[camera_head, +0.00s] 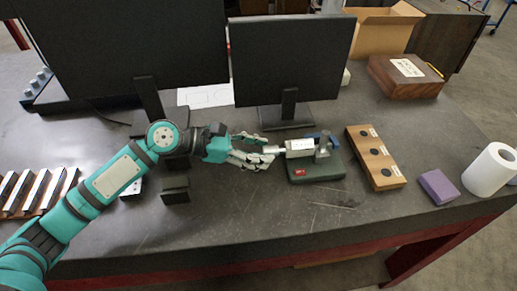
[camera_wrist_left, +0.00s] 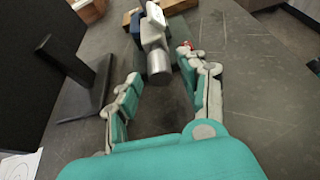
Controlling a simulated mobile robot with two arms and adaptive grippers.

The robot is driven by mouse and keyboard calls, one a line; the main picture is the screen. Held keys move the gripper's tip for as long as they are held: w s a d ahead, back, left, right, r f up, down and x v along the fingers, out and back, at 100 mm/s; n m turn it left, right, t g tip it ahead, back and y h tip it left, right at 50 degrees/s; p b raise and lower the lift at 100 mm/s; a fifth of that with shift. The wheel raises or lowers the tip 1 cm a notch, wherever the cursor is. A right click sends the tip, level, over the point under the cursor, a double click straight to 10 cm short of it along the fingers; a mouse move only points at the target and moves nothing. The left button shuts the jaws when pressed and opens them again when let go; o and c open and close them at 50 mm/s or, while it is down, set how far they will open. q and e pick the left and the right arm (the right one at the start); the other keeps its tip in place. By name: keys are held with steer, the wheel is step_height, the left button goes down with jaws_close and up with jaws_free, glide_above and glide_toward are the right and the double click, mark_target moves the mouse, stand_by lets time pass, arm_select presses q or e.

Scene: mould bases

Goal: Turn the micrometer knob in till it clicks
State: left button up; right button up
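The micrometer (camera_head: 300,146) is mounted level on a stand with a green base (camera_head: 318,172). Its silver knob (camera_head: 271,149) points left towards my left gripper (camera_head: 257,152). In the left wrist view the round end of the knob (camera_wrist_left: 159,68) lies between the tips of the left gripper (camera_wrist_left: 160,68). A gap shows on both sides of the knob, and the fingers are apart. The micrometer's white sleeve (camera_wrist_left: 154,17) shows beyond the knob. The far side of the knob is hidden. My right gripper is out of view.
A monitor (camera_head: 292,55) stands close behind the micrometer. A wooden block with dark round holes (camera_head: 375,158), a purple block (camera_head: 438,187) and a paper roll (camera_head: 489,170) stand to the right. A small dark block (camera_head: 175,190) is below my left wrist. The table front is mostly clear.

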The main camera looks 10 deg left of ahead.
arm_select(q)
jaws_close()
steer(key=shift+s+r+m+p, duration=0.15)
steer(key=shift+m+p, duration=0.25)
steer(key=shift+p, duration=0.65)
steer(key=shift+m+t+p, duration=0.7)
steer(key=shift+p, duration=0.4)
steer(key=shift+m+t+y+p, duration=0.3)
steer(key=shift+m+t+p, duration=0.1)
steer(key=shift+m, duration=0.1)
steer(key=shift+d+f+m+t, duration=0.15)
steer(key=shift+m+t, duration=0.25)
steer(key=shift+m, duration=0.4)
steer(key=shift+o, duration=1)
jaws_free()
